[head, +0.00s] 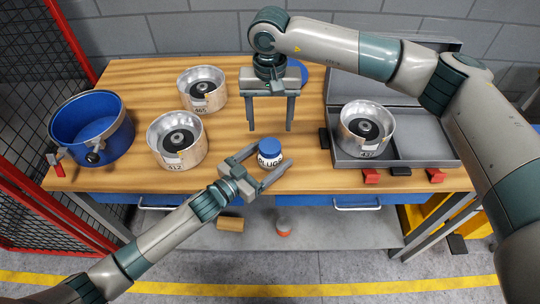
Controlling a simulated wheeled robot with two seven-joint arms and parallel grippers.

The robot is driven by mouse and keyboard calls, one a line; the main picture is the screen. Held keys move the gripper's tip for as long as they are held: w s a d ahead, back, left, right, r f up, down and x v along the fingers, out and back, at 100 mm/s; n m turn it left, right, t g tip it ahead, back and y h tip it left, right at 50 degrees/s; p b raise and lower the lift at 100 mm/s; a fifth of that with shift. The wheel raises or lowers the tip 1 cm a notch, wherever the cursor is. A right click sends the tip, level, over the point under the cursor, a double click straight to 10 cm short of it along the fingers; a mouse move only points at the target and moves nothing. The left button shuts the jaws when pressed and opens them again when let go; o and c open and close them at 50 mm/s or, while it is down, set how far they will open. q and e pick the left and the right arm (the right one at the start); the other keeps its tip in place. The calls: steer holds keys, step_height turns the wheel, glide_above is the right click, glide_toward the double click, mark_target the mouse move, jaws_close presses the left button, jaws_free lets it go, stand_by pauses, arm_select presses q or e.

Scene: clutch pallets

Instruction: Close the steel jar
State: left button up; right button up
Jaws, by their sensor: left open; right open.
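A small white jar (268,160) lettered "PLUGS", with a blue top (269,145), stands upright near the table's front edge. My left gripper (270,158) is open, with one finger on either side of this jar; I cannot tell whether they touch it. My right gripper (270,127) is open and points down, just behind and above the jar, with nothing visible between its fingers. A flat blue round thing (301,70) lies behind the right gripper, partly hidden by it. Which object is the steel jar is unclear; three open steel drums with dark centres are also in view.
Steel drums numbered 465 (217,89) and 412 (163,148) stand left of the grippers. Another drum (351,128) sits in an open grey case (412,126). A blue tub (119,137) stands at the far left. Red and black blocks lie along the front right edge.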

mark_target(270, 145)
arm_select(q)
jaws_close()
arm_select(e)
steer(key=shift+n, duration=2.3)
steer(key=shift+f, duration=0.15)
steer(key=shift+f, duration=3.85)
steer(key=c, duration=1.1)
